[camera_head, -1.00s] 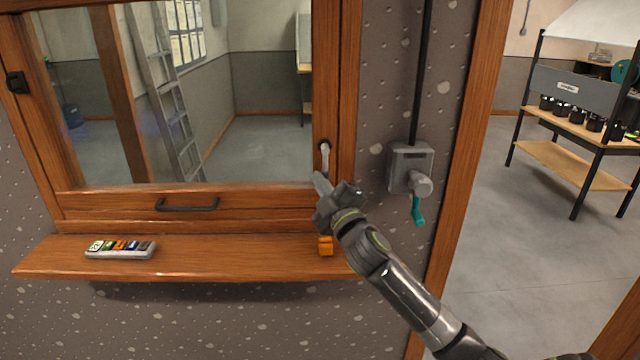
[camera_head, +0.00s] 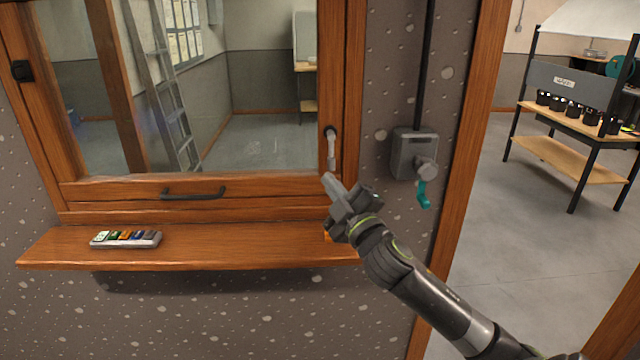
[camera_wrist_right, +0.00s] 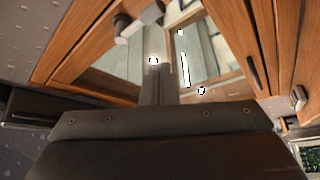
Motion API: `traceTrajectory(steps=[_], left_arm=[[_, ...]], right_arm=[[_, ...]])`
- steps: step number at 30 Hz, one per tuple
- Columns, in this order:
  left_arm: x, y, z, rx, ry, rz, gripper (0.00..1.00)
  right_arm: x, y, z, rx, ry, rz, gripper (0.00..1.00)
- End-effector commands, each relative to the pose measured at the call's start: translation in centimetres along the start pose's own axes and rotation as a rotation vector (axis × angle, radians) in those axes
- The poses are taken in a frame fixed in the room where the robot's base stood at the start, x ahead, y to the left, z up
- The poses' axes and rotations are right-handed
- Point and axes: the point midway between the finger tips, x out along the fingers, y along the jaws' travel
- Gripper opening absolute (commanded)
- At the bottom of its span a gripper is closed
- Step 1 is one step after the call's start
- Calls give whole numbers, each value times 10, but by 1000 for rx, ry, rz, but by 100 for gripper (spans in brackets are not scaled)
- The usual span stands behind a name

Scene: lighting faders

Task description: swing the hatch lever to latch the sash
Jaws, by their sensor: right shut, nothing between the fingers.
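The hatch lever (camera_head: 331,153) is a small pale grey handle on a dark round pivot on the right side of the wooden window frame. It hangs nearly straight down. The sash (camera_head: 120,188) is wood-framed with a dark pull handle (camera_head: 193,194) on its bottom rail. My right gripper (camera_head: 331,180) is shut and empty, its tip just below the lever's lower end; I cannot tell whether they touch. In the right wrist view the shut fingers (camera_wrist_right: 156,85) point towards the window, with a grey lever-like part (camera_wrist_right: 140,22) beyond them. My left gripper is out of view.
An orange thing on the sill is mostly hidden behind my gripper.

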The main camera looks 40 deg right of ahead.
Motion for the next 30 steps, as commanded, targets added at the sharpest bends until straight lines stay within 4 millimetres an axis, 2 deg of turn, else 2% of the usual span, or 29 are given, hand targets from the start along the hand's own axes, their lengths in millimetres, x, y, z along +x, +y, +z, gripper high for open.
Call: traceTrajectory(steps=[3,7,12,25,28,30], left_arm=[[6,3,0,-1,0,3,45],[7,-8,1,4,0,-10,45],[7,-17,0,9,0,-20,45],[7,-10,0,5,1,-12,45],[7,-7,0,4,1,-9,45],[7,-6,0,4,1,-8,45]], right_arm=[[-14,3,0,-4,1,0,0],[-22,6,-2,-2,1,0,0],[-24,8,-2,1,0,0,0],[-23,8,-2,1,1,1,0],[-26,3,2,12,-17,-7,0],[-36,-9,12,45,-69,-30,0]])
